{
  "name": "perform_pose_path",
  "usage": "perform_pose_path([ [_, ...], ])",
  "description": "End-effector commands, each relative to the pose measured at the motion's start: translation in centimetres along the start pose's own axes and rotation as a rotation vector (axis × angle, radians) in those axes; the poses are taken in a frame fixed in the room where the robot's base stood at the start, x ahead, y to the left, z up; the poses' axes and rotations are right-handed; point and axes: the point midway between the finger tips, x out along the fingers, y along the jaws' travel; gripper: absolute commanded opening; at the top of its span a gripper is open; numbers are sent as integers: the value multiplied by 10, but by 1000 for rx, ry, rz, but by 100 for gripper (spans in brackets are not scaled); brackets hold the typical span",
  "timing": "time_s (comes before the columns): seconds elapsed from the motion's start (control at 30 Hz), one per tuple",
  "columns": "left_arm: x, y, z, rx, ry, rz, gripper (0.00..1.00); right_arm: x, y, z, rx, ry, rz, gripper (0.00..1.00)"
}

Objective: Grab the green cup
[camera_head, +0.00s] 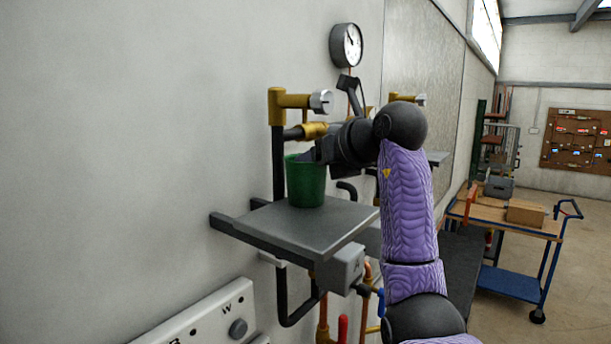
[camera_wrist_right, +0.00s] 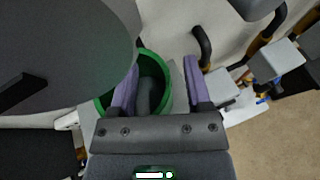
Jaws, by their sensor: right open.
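The green cup (camera_head: 305,182) stands upright on a grey shelf (camera_head: 325,232) fixed to the wall. My right gripper (camera_head: 312,153) is at the cup's rim in the head view, with its jaws open. In the right wrist view, the cup (camera_wrist_right: 165,72) shows its green rim behind the open fingers of the gripper (camera_wrist_right: 162,78). The left finger in that view overlaps the cup's mouth, and the right finger lies beyond the right rim. I cannot tell whether a finger touches the cup. My left gripper is out of view.
A brass tap with a pipe (camera_head: 292,101) rises behind the cup, and a round gauge (camera_head: 346,45) hangs above. A grey box (camera_head: 341,268) and pipes sit below the shelf's front. A trolley with boxes (camera_head: 510,221) stands on the right.

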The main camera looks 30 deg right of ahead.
Motion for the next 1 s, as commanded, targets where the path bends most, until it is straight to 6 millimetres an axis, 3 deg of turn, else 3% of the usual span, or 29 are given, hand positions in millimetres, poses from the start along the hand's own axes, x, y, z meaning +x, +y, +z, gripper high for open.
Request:
perform_pose_path([
  [0.1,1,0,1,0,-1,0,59,0,0,-1,0,0,0,58],
  [0.3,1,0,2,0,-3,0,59,0,0,-1,0,0,1,16],
  [0.4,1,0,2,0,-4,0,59,0,0,-1,0,0,1,0],
  [1.0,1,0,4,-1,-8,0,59,0,1,0,-1,2,2,0],
])
